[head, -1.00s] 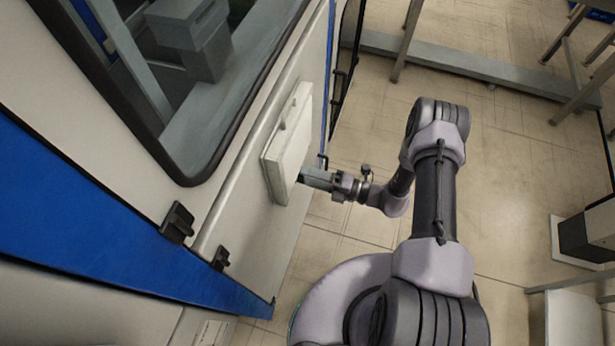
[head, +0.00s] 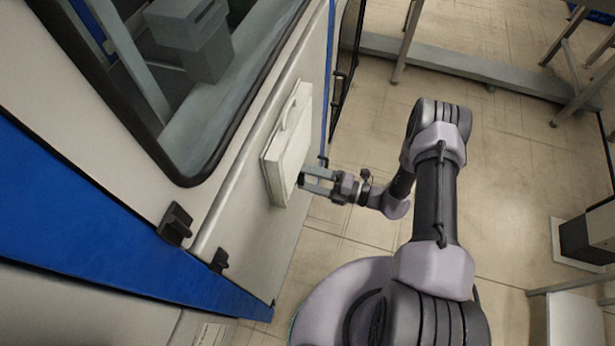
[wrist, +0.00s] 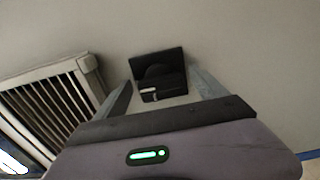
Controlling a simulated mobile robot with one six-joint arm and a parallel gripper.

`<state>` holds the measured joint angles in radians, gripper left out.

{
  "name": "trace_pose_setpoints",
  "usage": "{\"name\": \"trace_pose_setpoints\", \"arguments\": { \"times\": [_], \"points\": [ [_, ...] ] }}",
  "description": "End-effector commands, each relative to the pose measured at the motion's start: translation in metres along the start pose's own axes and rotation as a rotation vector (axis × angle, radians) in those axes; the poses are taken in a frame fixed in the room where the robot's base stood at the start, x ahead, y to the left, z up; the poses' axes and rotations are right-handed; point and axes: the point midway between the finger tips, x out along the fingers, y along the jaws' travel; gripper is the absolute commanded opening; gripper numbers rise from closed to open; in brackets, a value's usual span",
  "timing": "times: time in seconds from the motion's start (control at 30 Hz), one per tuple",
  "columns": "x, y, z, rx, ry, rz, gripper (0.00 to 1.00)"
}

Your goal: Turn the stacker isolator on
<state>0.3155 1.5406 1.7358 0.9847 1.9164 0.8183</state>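The isolator (wrist: 160,72) shows in the wrist view as a black square plate with a dark round part and a small pale label near its lower edge. It is on a plain pale wall. My gripper (wrist: 162,90) has its two grey fingers apart, one to each side of the isolator's lower part in the picture. I cannot tell whether they touch it, nor which way its knob is set. In the head view my gripper (head: 303,180) is open, close to the cabinet side by a pale box; the isolator cannot be made out there.
The pale box (head: 287,145) juts from the cabinet wall beside my gripper. A slatted vent (wrist: 50,95) shows left in the wrist view. The cabinet (head: 230,215) fills the left of the head view. Open floor (head: 520,170) lies to the right.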

Motion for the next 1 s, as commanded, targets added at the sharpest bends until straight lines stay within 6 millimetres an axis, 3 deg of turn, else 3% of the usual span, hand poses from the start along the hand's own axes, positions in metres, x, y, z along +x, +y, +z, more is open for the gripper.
{"name": "trace_pose_setpoints", "arguments": {
  "times": [0.4, 0.53, 0.67, 1.0],
  "points": [
    [-0.001, 0.0, 0.001, -0.001, -0.001, 0.0, 0.82],
    [-0.012, 0.002, 0.002, -0.001, -0.004, 0.0, 0.82],
    [-0.045, 0.003, 0.002, -0.001, -0.008, 0.001, 0.82],
    [-0.148, 0.002, 0.001, -0.002, -0.005, -0.001, 0.82]
  ]
}}
